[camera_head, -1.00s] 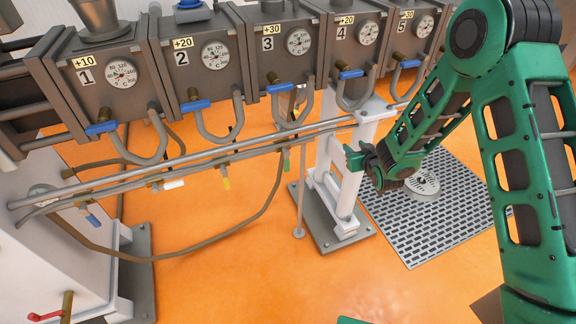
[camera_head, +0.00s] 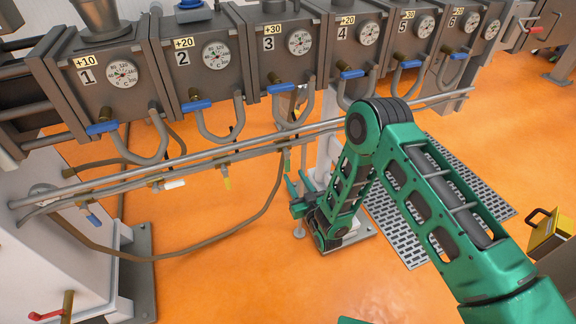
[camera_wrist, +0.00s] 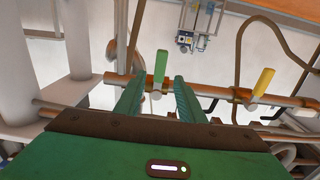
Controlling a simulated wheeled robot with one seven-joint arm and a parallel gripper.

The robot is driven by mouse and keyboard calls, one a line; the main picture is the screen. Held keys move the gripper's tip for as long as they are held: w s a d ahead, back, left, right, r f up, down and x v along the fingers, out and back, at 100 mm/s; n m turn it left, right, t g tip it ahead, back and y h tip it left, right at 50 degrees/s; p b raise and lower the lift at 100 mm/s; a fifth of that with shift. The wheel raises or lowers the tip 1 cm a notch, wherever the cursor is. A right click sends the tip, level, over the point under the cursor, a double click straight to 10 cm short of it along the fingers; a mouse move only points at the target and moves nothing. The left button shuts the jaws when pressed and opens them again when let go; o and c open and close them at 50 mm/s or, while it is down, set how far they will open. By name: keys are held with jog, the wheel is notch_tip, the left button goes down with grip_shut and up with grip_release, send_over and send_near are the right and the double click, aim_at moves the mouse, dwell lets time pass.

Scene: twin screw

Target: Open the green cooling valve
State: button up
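The green cooling valve is a small green handle (camera_head: 286,160) hanging from the thin pipe below the machine's barrel in the head view. In the wrist view the green handle (camera_wrist: 161,66) stands upright from a pipe, just past and between my two fingertips. My gripper (camera_head: 298,190) is just below and right of the handle in the head view. In the wrist view its fingers (camera_wrist: 157,90) are apart with nothing held between them. I cannot tell whether a fingertip touches the handle or pipe.
A yellow valve handle (camera_wrist: 263,82) stands to the right in the wrist view, and to the left in the head view (camera_head: 226,178). A white handle (camera_head: 174,184) is further left. A hose (camera_head: 245,223) loops below the pipe. A white support leg (camera_head: 325,145) stands close behind my gripper.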

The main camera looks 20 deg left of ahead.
aim_at(288, 166)
jog(key=x, duration=0.8)
jog(key=shift+c, duration=0.6)
jog(key=shift+a, duration=0.1)
grip_shut()
